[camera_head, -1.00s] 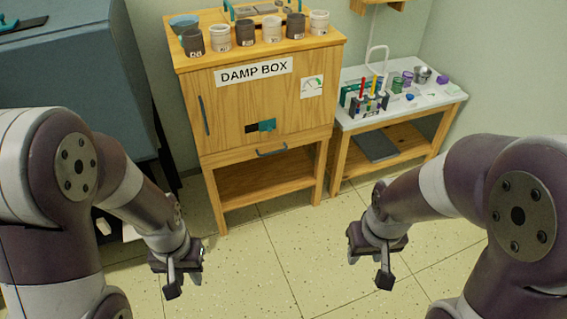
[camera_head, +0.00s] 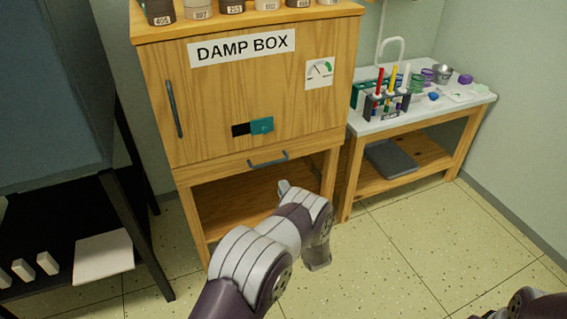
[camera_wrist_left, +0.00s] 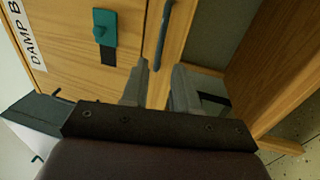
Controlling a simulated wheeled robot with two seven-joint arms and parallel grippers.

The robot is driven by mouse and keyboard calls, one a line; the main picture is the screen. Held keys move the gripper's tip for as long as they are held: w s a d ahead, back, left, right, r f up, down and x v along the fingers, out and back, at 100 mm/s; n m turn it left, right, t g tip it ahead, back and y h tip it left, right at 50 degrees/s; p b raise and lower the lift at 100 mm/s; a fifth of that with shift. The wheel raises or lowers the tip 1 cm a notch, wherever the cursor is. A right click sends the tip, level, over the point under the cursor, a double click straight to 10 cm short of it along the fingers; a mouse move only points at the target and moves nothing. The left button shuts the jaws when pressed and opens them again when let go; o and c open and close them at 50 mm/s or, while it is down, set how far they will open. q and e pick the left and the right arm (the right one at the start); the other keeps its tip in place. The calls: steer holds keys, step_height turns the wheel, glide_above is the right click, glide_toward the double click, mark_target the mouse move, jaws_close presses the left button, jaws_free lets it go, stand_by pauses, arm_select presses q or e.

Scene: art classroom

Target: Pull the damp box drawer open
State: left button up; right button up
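The wooden damp box (camera_head: 215,95) has a low drawer (camera_head: 215,171) under its door, with a dark teal bar handle (camera_head: 268,160). The drawer front looks flush with the cabinet. My left gripper (camera_head: 284,188) is just below and in front of this handle, mostly hidden by my own forearm. In the left wrist view my left gripper (camera_wrist_left: 160,82) is open and empty, and the drawer handle (camera_wrist_left: 163,35) lies ahead, between the lines of the two fingers, not visibly gripped. My right gripper is out of view; only a bit of its arm shows at bottom right.
The door has a vertical handle (camera_head: 174,108) and a teal latch (camera_head: 261,126). Several cups stand on top of the box. A white-topped bench (camera_head: 420,112) with tools stands right. A dark frame (camera_head: 130,215) stands left. The floor in front is clear.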

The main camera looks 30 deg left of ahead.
mark_target(270, 163)
arm_select(q)
steer(key=b+x, duration=0.3)
steer(key=x, duration=0.8)
steer(key=shift+w+a+f, duration=0.1)
steer(key=shift+w+a, duration=0.1)
steer(key=shift+a, duration=0.05)
jaws_close()
